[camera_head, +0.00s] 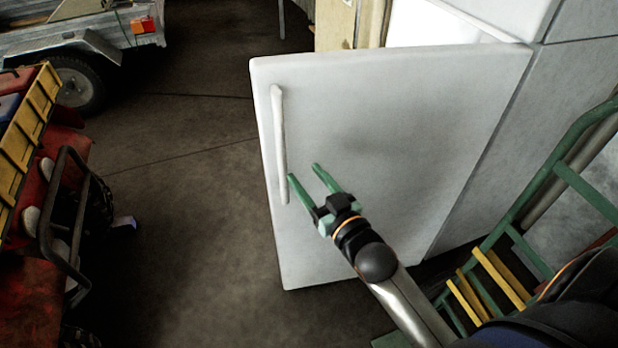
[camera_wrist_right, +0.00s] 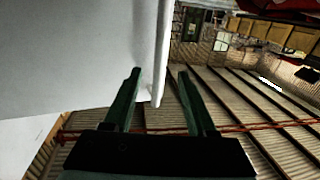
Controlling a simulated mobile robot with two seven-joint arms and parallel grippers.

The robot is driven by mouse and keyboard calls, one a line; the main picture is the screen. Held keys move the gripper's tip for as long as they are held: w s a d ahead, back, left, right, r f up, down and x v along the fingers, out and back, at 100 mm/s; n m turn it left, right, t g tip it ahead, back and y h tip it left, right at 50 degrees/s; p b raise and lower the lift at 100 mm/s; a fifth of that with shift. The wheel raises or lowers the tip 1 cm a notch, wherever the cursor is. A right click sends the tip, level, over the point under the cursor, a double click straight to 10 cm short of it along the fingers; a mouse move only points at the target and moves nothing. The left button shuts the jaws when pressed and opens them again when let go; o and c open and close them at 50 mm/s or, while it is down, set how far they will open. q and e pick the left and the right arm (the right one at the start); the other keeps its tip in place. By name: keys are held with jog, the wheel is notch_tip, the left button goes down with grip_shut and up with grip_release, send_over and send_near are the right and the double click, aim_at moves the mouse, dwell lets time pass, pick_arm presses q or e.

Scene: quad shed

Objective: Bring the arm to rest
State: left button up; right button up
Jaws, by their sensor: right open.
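My right gripper (camera_head: 305,172) is open, with its two green fingers apart in front of the white door (camera_head: 420,130). The fingertips are close to the lower end of the door's long vertical handle (camera_head: 279,135). In the right wrist view, the open right gripper (camera_wrist_right: 158,72) has the handle (camera_wrist_right: 163,45) showing between its fingers. I cannot tell whether the fingers touch it. My right arm reaches in from the lower right. The door stands open, swung out from the white cabinet. My left gripper is not in view.
A green hand truck (camera_head: 560,170) stands close to my right arm. A red quad (camera_head: 35,260) with a metal bar is at the left. A trailer (camera_head: 85,40) is at the back left. The dark floor (camera_head: 190,190) between the quad and door is mostly clear.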

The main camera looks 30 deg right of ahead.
dwell(0.3)
jog(key=s+a+f+g, duration=0.2)
jog(key=s+f+g, duration=0.2)
jog(key=s+f, duration=0.5)
jog(key=s+a+f+n+g+y, duration=0.1)
jog(key=s+a+f+g, duration=0.2)
jog(key=s+f, duration=0.6)
notch_tip(320, 180, down, 6)
jog(key=shift+s+f+g, duration=0.15)
jog(key=shift+s+g, duration=0.2)
jog(key=shift+g, duration=0.55)
